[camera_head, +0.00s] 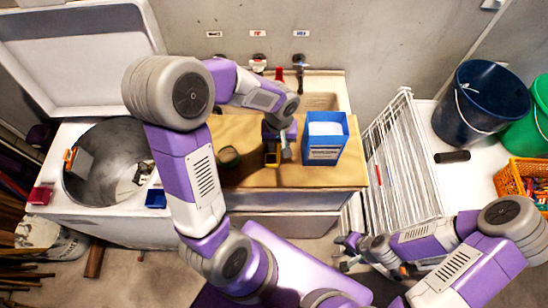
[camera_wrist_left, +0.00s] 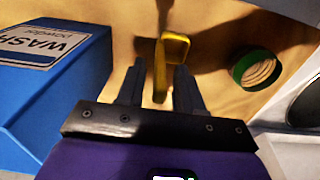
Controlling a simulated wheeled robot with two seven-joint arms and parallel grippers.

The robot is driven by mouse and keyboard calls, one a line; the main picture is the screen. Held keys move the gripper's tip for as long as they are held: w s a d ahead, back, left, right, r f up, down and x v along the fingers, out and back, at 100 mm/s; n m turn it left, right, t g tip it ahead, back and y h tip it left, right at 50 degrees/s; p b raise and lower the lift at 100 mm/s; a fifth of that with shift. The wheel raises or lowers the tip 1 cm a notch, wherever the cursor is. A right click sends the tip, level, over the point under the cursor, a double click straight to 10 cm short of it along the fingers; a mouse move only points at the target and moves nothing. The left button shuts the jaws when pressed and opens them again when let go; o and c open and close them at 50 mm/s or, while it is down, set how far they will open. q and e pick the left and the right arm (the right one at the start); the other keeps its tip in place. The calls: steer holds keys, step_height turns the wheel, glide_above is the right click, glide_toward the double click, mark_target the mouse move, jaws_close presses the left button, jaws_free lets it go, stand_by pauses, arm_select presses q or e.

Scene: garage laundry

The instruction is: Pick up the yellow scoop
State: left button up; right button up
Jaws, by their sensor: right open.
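The yellow scoop (camera_head: 271,158) is on the wooden board (camera_head: 345,176) over the sink unit, between the blue box and the round green-rimmed item. In the left wrist view the scoop (camera_wrist_left: 177,42) shows its squarish yellow loop and a narrow part running down between my fingers. My left gripper (camera_wrist_left: 160,88) is open, with one finger on each side of that narrow part and gaps visible on both sides. My left gripper (camera_head: 279,150) partly hides the scoop in the head view. My right gripper (camera_head: 349,252) is open and empty, low beside the white rack.
A blue washing powder box (camera_head: 323,152) stands right beside my left gripper; it also fills the left of the wrist view (camera_wrist_left: 50,90). A green-rimmed round item (camera_head: 229,156) sits to the left. An open top-load washer (camera_head: 105,165) is further left, a white rack (camera_head: 405,165) right.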

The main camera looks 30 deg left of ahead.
arm_select(q)
jaws_close()
steer(key=shift+r, duration=0.1)
